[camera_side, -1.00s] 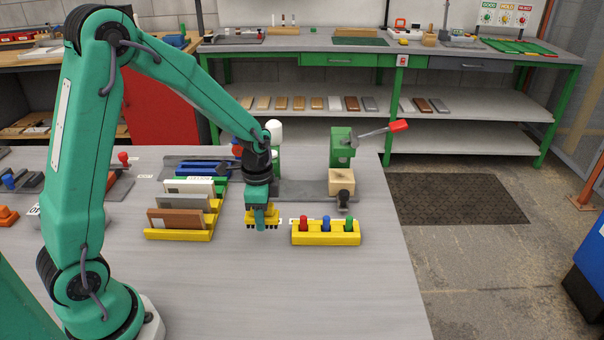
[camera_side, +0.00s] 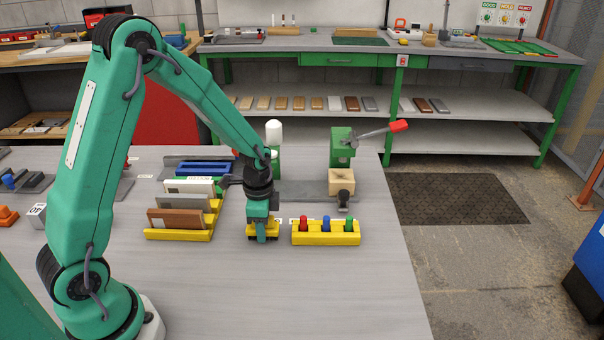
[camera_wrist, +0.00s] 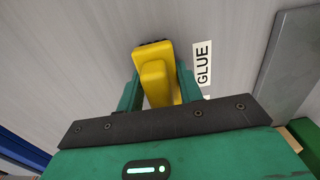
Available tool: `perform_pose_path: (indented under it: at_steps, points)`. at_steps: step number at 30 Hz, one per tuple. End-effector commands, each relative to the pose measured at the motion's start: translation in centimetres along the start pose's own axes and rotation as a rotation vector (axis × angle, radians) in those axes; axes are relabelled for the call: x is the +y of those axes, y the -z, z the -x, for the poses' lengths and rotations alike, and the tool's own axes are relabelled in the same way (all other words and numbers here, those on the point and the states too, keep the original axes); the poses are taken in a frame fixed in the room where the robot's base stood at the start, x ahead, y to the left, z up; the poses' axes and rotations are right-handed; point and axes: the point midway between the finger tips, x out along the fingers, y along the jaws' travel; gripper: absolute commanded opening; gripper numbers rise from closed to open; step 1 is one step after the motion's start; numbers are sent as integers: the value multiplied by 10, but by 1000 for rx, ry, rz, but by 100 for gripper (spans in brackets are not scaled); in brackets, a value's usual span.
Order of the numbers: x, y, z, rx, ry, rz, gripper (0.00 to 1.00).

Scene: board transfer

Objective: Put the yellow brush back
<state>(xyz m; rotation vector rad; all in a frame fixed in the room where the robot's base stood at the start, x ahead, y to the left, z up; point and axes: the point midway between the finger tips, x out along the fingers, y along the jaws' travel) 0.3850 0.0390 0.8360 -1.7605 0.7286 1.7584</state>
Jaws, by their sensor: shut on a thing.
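My gripper (camera_side: 262,231) points down and is shut on the yellow brush (camera_side: 251,237), low over the grey table between the board rack and the yellow holder. The brush appears to be at or just above the table surface; I cannot tell whether it touches. In the wrist view the yellow brush (camera_wrist: 155,75) sits between the two green fingers, its dark bristles just showing at the far end. A white GLUE label (camera_wrist: 203,63) lies on the table beside it, to the right.
The yellow holder (camera_side: 326,240) with red, blue and green pegs stands close on the right. A yellow rack (camera_side: 180,235) with upright boards is on the left. A green clamp (camera_side: 342,148) with a red-handled lever stands behind. The table in front is clear.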

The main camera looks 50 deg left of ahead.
Motion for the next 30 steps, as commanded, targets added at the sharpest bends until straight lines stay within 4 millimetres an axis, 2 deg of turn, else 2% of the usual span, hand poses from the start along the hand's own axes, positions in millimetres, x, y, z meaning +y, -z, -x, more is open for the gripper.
perform_pose_path:
  at_steps: [6, 7, 10, 23, 30]
  points:
    - [0, 0, -3, 0, 0, 0, 15]
    - [0, 0, -3, 0, 0, 0, 38]
    - [0, 0, -3, 0, 0, 0, 58]
    - [0, 0, 0, 0, 0, 0, 58]
    - [-1, 0, 16, 1, 2, 0, 58]
